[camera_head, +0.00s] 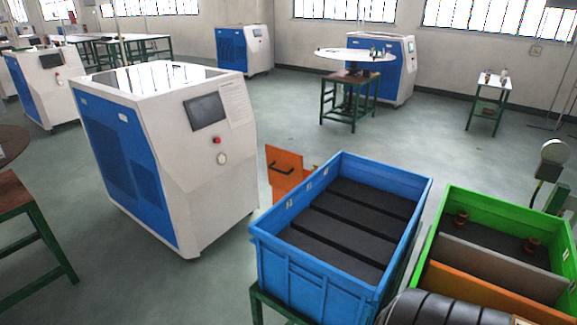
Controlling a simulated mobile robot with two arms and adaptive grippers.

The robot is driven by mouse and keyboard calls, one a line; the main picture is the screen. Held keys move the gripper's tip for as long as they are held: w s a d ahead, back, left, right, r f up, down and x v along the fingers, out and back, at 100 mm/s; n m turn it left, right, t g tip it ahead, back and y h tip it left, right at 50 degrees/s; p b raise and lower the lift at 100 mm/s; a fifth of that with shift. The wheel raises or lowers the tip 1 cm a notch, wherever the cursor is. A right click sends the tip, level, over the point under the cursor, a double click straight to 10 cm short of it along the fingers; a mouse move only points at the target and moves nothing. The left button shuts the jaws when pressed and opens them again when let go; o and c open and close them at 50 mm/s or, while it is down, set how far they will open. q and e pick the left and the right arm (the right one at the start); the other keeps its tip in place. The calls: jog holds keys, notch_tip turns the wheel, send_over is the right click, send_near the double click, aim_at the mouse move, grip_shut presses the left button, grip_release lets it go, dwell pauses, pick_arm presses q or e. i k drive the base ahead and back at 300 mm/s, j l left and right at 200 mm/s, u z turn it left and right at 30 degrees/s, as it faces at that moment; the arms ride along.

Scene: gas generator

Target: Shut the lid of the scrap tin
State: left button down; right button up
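An orange panel with a black handle (285,172) stands up behind the left rear corner of the blue crate. It may be the raised lid of the scrap tin. More orange shows beside it, low down at the crate's edge. The rest of that orange thing is hidden behind the crate, so I cannot tell its full shape. No other tin with a lid is clear in view. Neither of my grippers shows in the head view.
The blue crate (309,268) with dark dividers stands on a green frame in front. A green crate (497,203) holds boards and small brown parts. A white-and-blue generator (205,165) stands left of the orange panel. Grey floor is open behind the crates.

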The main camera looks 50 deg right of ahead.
aim_at(284, 167)
jog(key=i+l+z, duration=0.1)
jog(key=i+z, duration=0.15)
jog(key=z, duration=0.2)
jog(key=i+z, duration=0.4)
jog(key=i+j+z, duration=0.1)
jog(key=z, duration=0.35)
